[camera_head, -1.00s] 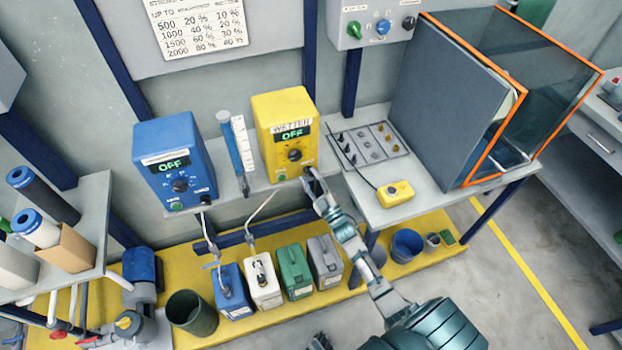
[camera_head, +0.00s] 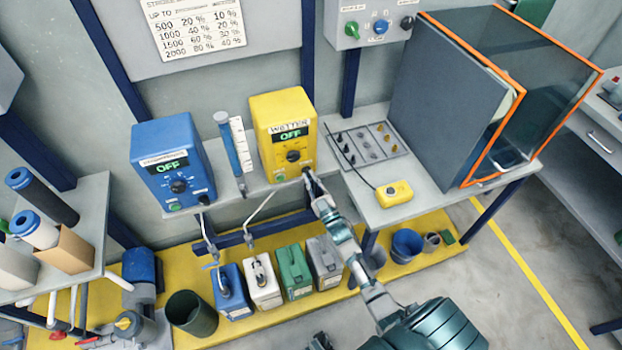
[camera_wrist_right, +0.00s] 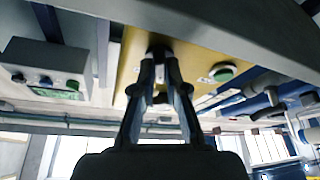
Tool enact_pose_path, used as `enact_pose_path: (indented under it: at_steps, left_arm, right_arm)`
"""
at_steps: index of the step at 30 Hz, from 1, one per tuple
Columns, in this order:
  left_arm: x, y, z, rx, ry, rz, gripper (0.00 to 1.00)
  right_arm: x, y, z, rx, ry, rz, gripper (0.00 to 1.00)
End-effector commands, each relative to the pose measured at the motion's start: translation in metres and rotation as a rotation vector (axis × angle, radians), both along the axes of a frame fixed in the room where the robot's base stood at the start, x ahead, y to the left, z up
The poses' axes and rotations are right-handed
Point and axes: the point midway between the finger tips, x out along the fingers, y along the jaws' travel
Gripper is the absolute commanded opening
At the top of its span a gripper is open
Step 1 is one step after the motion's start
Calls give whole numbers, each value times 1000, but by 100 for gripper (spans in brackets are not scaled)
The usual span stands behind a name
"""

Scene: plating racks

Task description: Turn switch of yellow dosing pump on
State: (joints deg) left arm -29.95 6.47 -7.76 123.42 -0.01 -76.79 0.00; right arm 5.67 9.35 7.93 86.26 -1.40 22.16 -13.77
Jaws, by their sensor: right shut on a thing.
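The yellow dosing pump (camera_head: 285,110) stands on the grey shelf, labelled WETTER, and its display (camera_head: 290,134) reads OFF. A black knob (camera_head: 293,156) sits below the display. My right gripper (camera_head: 307,174) is at the lower right of the pump's front face. In the right wrist view my right gripper (camera_wrist_right: 159,55) is shut on a small dark switch, with the yellow front face (camera_wrist_right: 130,65) around it and a green button (camera_wrist_right: 223,73) to the right. The fingers largely hide the switch. Of my left gripper, only a dark part (camera_head: 320,341) shows at the bottom edge.
Several canisters (camera_head: 293,270) stand on the yellow platform below. A bench with a yellow box (camera_head: 394,194) and cable is to the right.

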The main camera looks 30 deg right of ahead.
Motion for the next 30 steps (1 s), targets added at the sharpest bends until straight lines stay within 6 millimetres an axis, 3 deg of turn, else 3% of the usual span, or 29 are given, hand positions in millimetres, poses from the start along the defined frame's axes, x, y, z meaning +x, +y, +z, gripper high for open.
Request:
enact_pose_path:
  at_steps: [12, 30]
  left_arm:
    - [-5, 1, -14, 2, 11, 1, 69]
    - [-14, 1, -67, 3, 30, -5, 69]
  right_arm:
    - [0, 3, -2, 383, -88, -1, 0]
    - [1, 5, -1, 867, -204, -2, 0]
